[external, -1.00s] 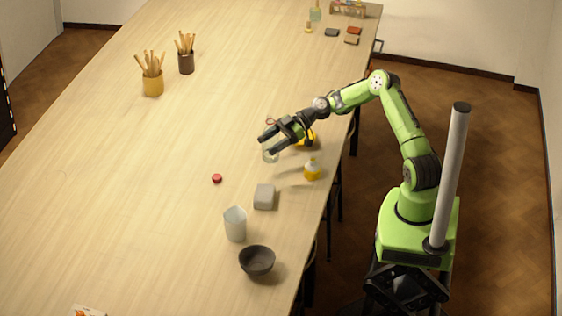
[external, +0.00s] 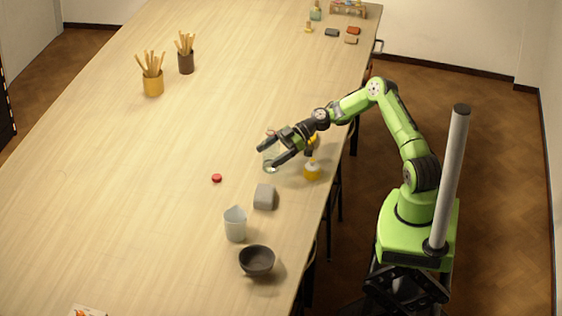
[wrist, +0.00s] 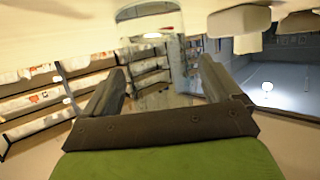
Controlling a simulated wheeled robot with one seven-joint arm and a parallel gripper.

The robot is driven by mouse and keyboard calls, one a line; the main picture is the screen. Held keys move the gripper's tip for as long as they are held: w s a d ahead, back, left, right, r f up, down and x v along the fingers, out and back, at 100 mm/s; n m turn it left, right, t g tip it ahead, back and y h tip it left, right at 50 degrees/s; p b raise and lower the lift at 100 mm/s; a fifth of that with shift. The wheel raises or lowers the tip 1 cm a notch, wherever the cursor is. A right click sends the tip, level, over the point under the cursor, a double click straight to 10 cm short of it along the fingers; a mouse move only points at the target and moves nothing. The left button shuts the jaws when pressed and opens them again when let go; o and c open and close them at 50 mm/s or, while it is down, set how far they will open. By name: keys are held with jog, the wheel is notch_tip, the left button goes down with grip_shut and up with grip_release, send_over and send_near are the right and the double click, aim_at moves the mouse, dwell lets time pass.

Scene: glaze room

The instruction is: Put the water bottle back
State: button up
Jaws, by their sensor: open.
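A clear, see-through bottle (external: 269,158), which looks like the water bottle, stands on the table near its right side. In the wrist view the clear bottle (wrist: 150,35) shows at the top, around and just beyond the fingertips. My gripper (external: 272,155) is open and low, with its fingers around or just short of the bottle. It also shows in the wrist view (wrist: 162,72), with a wide gap between the fingers. The fingers hide part of the bottle, and I cannot tell whether they touch it.
A yellow bottle (external: 312,171) stands just right of my gripper, and another yellow thing (external: 314,138) is partly hidden by my arm. A grey block (external: 264,196), a pale jug (external: 235,224) and a dark bowl (external: 257,261) stand nearer. A red disc (external: 216,178) lies left.

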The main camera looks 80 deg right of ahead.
jog(key=shift+r, duration=0.2)
jog(key=v, duration=1.2)
jog(key=s+a+r+m+g+h, duration=0.1)
jog(key=s+a+r+g+h, duration=0.25)
jog(key=a, duration=0.45)
jog(key=s+a+r+m+g+h, duration=0.1)
jog(key=s+a+r+g+h, duration=0.3)
jog(key=a, duration=0.5)
jog(key=s+r+m+t+h, duration=0.1)
jog(key=s+r+m, duration=0.1)
jog(key=s, duration=0.7)
jog(key=s+a+r+m+t+h, duration=0.1)
jog(key=s+m, duration=0.4)
jog(key=s, duration=0.5)
jog(key=shift+s+a+r+t, duration=0.25)
jog(key=shift+r+t, duration=0.4)
jog(key=shift+r, duration=0.25)
